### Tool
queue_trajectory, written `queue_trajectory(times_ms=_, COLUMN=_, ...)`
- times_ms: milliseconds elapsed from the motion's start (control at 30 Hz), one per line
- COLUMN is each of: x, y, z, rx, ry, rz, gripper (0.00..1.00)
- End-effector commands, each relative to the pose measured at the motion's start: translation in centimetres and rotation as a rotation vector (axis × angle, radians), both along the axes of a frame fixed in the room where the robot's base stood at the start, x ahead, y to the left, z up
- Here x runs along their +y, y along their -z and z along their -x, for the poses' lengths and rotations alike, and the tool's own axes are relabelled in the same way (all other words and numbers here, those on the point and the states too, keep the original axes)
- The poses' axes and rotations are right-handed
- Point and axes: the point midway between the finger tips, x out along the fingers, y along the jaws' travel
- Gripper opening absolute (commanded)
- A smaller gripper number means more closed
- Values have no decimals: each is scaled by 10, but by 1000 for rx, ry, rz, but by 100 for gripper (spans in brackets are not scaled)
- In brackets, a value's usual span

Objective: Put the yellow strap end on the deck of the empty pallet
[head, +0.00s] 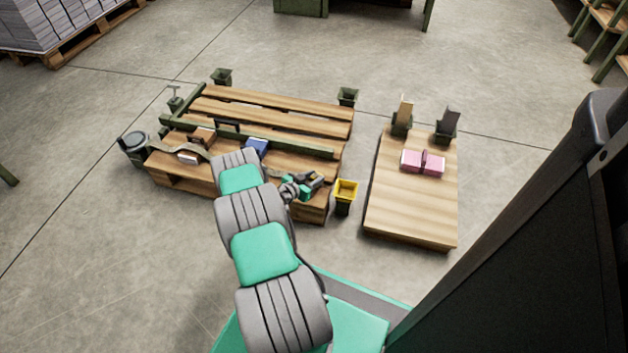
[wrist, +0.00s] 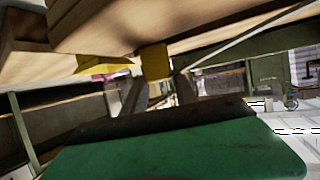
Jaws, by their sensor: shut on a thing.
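In the wrist view my gripper (wrist: 162,82) is shut on a small yellow piece, which looks like the yellow strap end (wrist: 153,62). Wooden boards are close above and behind it there. I cannot tell whether the yellow piece touches the wood. A brown strap (head: 198,142) lies over the left part of the pallet.
A yellow-rimmed bin (head: 345,189) stands just right of my gripper. A low wooden platform (head: 410,215) with pink packs (head: 422,161) stands further right. A blue object (head: 256,147) lies on the pallet beside my arm. A round dark container (head: 133,147) stands left. Open floor lies left.

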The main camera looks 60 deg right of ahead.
Motion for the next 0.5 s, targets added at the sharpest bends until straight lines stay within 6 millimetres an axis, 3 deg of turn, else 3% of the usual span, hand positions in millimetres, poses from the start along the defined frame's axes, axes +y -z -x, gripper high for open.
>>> queue_trajectory(times_ms=133, x=0, y=3, z=0, rx=0, ry=0, rz=0, gripper=0)
queue_trajectory(times_ms=167, x=0, y=2, z=0, rx=0, ry=0, rz=0, gripper=36)
queue_trajectory(times_ms=400, x=0, y=1, z=0, rx=0, ry=0, rz=0, gripper=55)
queue_trajectory(times_ms=500, x=0, y=1, z=0, rx=0, ry=0, rz=0, gripper=56)
